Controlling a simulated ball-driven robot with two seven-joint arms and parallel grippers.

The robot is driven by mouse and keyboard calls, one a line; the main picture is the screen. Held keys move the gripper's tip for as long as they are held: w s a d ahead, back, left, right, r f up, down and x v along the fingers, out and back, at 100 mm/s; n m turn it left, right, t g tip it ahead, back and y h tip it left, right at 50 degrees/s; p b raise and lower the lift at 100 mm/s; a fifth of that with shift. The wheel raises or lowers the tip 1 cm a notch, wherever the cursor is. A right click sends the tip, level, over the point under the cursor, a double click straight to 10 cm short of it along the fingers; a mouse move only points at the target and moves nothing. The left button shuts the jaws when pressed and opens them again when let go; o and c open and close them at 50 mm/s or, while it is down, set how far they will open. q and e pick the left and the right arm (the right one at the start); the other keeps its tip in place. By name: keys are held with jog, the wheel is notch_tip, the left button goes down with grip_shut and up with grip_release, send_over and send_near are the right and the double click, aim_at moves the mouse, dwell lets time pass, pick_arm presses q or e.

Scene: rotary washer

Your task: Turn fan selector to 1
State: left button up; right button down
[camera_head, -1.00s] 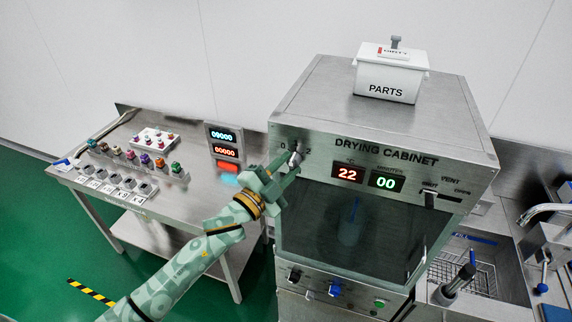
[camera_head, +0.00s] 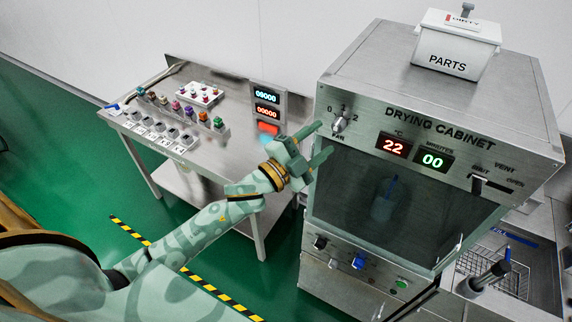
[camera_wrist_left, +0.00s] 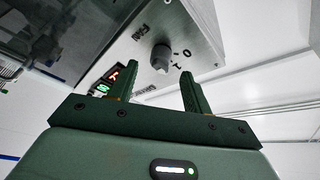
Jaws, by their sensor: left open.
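My left gripper (camera_head: 322,141) is open and empty, just left of and below the knob in the head view. In the left wrist view its two green fingers (camera_wrist_left: 158,74) point toward the panel and appear apart from the knob. My right gripper is not in view.
The drying cabinet (camera_head: 330,80) has displays reading 22 and 00 and a vent slider (camera_head: 478,184). A parts box (camera_head: 452,48) stands on top. A control table (camera_head: 160,150) with several buttons stands to the left. A sink basket (camera_head: 515,265) is at the right.

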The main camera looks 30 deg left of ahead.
pick_arm(q)
jog(key=b+v, duration=0.3)
jog(key=v, duration=0.9)
jog(key=shift+s, duration=0.15)
jog(key=shift+a, duration=0.1)
